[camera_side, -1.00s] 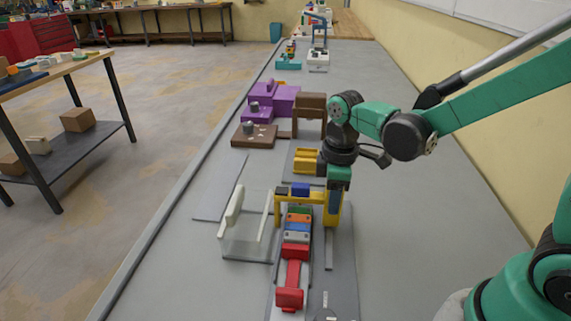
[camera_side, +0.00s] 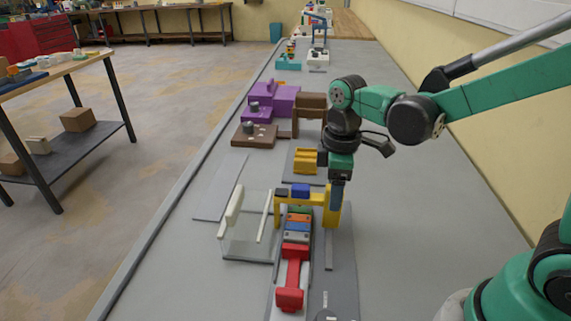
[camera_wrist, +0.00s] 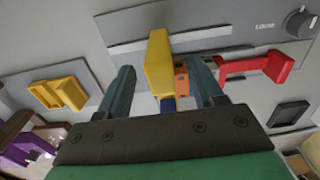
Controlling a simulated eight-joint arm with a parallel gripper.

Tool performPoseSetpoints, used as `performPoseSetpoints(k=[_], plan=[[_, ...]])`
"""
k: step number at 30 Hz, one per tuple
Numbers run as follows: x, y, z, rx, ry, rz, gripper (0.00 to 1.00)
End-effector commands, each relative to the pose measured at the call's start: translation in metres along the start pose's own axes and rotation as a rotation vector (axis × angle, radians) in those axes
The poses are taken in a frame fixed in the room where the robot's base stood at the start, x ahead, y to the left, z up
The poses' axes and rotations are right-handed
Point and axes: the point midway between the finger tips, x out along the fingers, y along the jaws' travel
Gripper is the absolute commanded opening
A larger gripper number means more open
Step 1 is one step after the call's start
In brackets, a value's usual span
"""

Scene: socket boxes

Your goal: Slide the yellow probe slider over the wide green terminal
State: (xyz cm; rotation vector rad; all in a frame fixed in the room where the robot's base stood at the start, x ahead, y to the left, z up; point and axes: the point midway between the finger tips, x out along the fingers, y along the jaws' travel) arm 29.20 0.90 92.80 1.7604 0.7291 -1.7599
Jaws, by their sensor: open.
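The yellow probe slider (camera_side: 318,199) is a bridge spanning the row of terminals, with a blue block on its crossbar. The green terminal (camera_side: 299,209) shows just in front of and below the crossbar; I cannot tell exactly how the probe lines up with it. My gripper (camera_side: 338,203) is open at the slider's right post. In the wrist view, the yellow slider post (camera_wrist: 160,62) shows between the two spread fingers of my gripper (camera_wrist: 165,82), with a gap on each side. The green terminal is hidden in the wrist view.
An orange terminal (camera_side: 298,218), a blue terminal (camera_side: 296,229) and a red lever (camera_side: 292,280) lie in front of the green terminal. A clear-sided box with a pale handle (camera_side: 233,208) stands to the left. A yellow holder (camera_side: 305,160) and purple blocks (camera_side: 272,99) stand behind.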

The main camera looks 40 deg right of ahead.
Motion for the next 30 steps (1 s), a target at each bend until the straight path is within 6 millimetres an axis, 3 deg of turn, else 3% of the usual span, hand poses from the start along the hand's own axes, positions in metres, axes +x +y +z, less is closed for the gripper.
performPoseSetpoints(k=[9,22,26,30], plan=[[-0.031,0.0,0.0,0.0,0.0,0.0,0.61],[-0.035,-0.001,0.001,0.02,0.012,0.011,0.61],[-0.041,-0.005,0.007,0.132,0.081,0.067,0.61],[-0.05,-0.011,0.017,0.351,0.235,0.158,0.61]])
